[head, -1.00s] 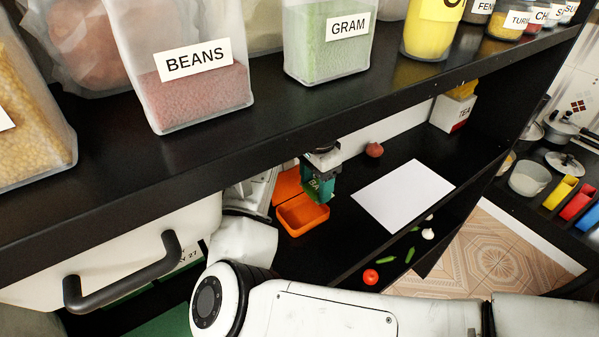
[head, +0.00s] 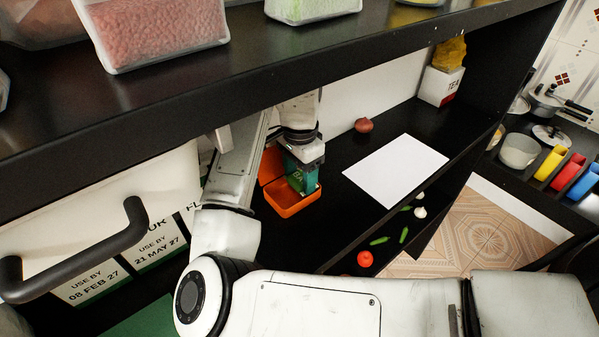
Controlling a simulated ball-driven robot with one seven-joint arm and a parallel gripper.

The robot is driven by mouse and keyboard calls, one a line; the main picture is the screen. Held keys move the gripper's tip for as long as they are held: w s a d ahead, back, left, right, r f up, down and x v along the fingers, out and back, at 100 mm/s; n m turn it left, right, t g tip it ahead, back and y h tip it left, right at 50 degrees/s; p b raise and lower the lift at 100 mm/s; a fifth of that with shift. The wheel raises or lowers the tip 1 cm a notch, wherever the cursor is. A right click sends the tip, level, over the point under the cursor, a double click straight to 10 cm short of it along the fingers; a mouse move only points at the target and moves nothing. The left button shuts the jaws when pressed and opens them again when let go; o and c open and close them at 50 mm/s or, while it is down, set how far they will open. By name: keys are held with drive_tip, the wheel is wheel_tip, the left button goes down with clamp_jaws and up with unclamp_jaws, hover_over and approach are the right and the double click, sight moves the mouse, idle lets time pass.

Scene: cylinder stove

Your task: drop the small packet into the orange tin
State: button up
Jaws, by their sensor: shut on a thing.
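The orange tin (head: 287,208) stands open on the black lower shelf, with its lid (head: 271,163) raised at the back. My gripper (head: 304,186) points down over the tin, its teal fingers at or just inside the tin's opening. It is shut on the small green packet (head: 297,179), which shows only in part between the fingers. I cannot tell whether the packet touches the tin's floor.
A white sheet (head: 396,170) lies right of the tin, with an onion (head: 363,125) behind it. A tomato (head: 365,258), green chillies (head: 379,240) and garlic (head: 420,212) lie in front. A black upper shelf (head: 250,72) overhangs my arm.

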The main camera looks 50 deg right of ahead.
drive_tip(key=shift+f, duration=0.1)
drive_tip(key=o, duration=1.1)
